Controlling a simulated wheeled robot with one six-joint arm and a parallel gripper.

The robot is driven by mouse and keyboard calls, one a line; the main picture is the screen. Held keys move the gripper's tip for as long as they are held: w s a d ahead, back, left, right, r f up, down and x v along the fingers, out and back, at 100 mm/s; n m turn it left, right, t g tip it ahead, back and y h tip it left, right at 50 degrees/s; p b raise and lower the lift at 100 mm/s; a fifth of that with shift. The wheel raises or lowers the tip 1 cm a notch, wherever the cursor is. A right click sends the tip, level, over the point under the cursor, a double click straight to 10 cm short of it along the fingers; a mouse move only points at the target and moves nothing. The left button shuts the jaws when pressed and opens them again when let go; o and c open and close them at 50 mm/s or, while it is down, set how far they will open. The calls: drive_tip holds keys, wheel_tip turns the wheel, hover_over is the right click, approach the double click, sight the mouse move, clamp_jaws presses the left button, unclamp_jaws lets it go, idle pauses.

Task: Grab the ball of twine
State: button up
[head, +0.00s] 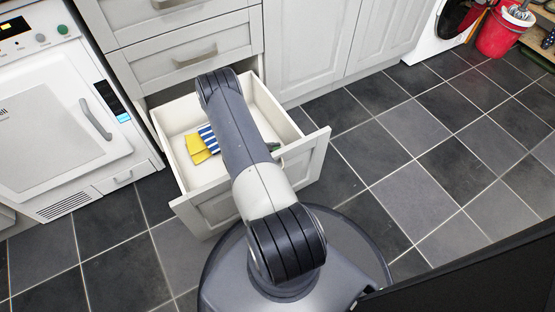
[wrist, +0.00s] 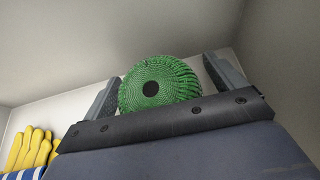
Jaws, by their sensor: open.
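The green ball of twine (wrist: 160,84), with a dark hole at its middle, sits in the wrist view between the two fingers of my gripper (wrist: 168,82). The fingers are open on either side of it; the left finger looks close to it, and I cannot tell whether it touches. In the head view my arm reaches down into the open drawer (head: 176,165) and hides the ball and most of my gripper. A small dark green patch shows right of the arm there, too small to name.
A yellow glove with a blue-and-white striped cuff (head: 197,150) lies in the drawer left of my arm; its yellow fingers (wrist: 30,147) also show in the wrist view. Drawer walls stand close around. A white appliance (head: 60,130) is left, and a red bucket (head: 497,38) stands far right.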

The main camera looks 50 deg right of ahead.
drive_tip(key=c, duration=1.1)
drive_tip(key=shift+r, duration=0.1)
